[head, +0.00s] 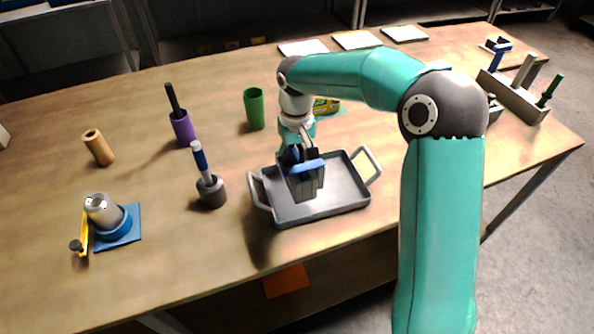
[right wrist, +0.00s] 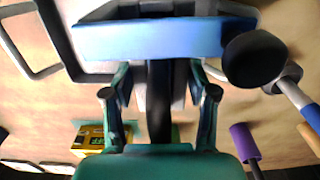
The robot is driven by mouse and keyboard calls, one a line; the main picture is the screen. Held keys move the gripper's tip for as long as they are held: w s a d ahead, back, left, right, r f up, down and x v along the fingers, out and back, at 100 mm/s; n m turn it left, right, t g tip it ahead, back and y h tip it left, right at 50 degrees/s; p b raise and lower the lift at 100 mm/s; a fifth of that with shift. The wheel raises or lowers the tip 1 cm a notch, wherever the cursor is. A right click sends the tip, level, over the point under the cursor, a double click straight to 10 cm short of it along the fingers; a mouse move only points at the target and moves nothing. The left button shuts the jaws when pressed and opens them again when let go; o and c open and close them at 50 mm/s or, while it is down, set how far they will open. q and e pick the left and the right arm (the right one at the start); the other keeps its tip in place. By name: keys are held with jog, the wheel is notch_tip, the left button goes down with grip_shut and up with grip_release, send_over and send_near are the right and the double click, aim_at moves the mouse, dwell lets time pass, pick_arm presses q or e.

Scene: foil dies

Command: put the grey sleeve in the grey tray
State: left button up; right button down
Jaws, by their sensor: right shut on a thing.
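The grey tray (head: 345,203), with a raised handle at each end, lies near the table's front edge. My right gripper (head: 298,157) is over the tray, pointing down, and is shut on a blue-and-grey piece (head: 308,167). In the right wrist view the piece's blue bar (right wrist: 150,38) crosses in front of the fingers (right wrist: 160,100), with a black knob at its right end. I cannot tell whether it touches the tray floor. A dark grey sleeve (head: 211,194) stands left of the tray with a blue-handled rod in it. My left gripper is out of view.
A purple sleeve (head: 182,128), a tan sleeve (head: 99,148) and a green sleeve (head: 254,110) stand farther back. A light grey cylinder (head: 98,205) rests on a blue stand at the left. A rack (head: 515,100) of handled tools stands at the right.

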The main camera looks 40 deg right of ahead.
jog(key=shift+s+f, duration=0.15)
jog(key=shift+f, duration=1.75)
jog(key=shift+s+a+f, duration=0.15)
jog(key=shift+s+f, duration=0.1)
jog(key=shift+f, duration=0.3)
jog(key=shift+c, duration=1.6)
grip_release()
jog(key=shift+s+f, duration=0.1)
jog(key=shift+w+r, duration=0.25)
jog(key=shift+r, duration=0.35)
jog(key=r, duration=1)
jog(key=shift+w+r, duration=0.1)
jog(key=shift+w, duration=0.2)
jog(key=shift+s+r, duration=0.1)
jog(key=shift+r, duration=0.35)
